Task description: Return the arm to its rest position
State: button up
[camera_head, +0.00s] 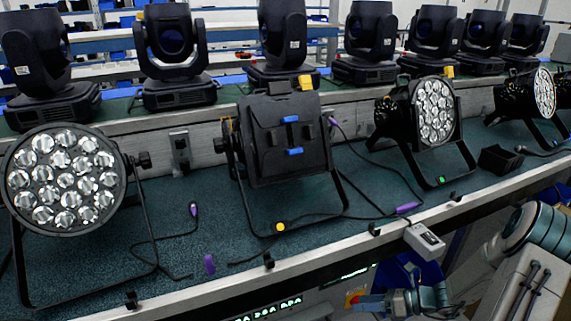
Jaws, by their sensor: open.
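My gripper (374,303) is low at the bottom edge of the head view, in front of the workbench and below its front edge. It points left, and its small fingers look apart with nothing between them. Part of it is cut off by the picture's bottom edge. My arm (538,228), grey with teal bands, shows at the lower right. The link between arm and gripper is only partly in view.
On the green bench top (215,235) stand a par can at left (66,178), one showing its back (285,140) and one at right (435,110). A white box (425,240) hangs at the front edge. Moving heads line the shelf behind.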

jog(key=s+a+r+n+h+p, duration=0.2)
jog(key=s+r+n+h+p, duration=0.2)
jog(key=r+n, duration=0.5)
jog(key=s+a+r+n+h+p, duration=0.2)
jog(key=s+r+n+h+p, duration=0.2)
jog(key=r, duration=1.5)
jog(key=s+a+r+n+h+p, duration=0.3)
jog(key=s+r+n+h+p, duration=0.2)
jog(key=r+n, duration=0.9)
jog(key=s+n+p, duration=0.1)
jog(key=s+p, duration=0.2)
jog(key=shift+s+r+n+g+p, duration=0.25)
jog(key=shift+r+n+g+p, duration=0.05)
jog(key=shift+n+g+p, duration=0.1)
jog(key=shift+a, duration=0.1)
